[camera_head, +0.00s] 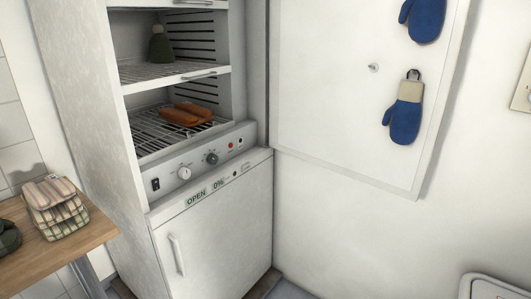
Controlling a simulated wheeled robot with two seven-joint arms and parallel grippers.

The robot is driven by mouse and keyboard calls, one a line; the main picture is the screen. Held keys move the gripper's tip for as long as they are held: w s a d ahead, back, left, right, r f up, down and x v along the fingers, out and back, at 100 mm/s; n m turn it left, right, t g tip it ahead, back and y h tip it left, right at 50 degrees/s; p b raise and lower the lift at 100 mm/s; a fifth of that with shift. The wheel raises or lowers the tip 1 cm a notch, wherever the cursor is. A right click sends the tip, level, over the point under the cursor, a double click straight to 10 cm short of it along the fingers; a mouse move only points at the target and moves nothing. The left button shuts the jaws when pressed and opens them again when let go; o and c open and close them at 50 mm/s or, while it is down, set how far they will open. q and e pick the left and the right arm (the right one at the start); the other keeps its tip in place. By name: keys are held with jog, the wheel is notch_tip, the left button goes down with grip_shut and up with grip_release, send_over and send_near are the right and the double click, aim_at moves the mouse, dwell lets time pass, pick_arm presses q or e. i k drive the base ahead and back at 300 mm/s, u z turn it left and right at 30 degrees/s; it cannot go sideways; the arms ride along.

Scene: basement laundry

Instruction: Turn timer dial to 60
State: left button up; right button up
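The drying cabinet's control panel (200,163) runs across the front below the open upper compartment. It carries a light-coloured dial (184,173) at left and a dark dial (212,158) to its right. The markings around both dials are too small to read, so I cannot tell which one is the timer or where either points. A black rocker switch (156,184) is at the panel's left end, and a red light or button (231,145) is near its right. Neither of my grippers is in view.
The upper door (330,90) stands open to the right, with blue mittens (405,115) hanging on it. Brown items (187,114) and a green knit hat (160,45) sit on racks. The lower door (220,235) is shut. A wooden counter (88,238) with folded checked cloth (55,207) stands left.

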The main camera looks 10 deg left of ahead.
aim_at(211, 158)
jog(key=z, duration=0.05)
jog(key=i, duration=0.85)
jog(key=u, duration=0.4)
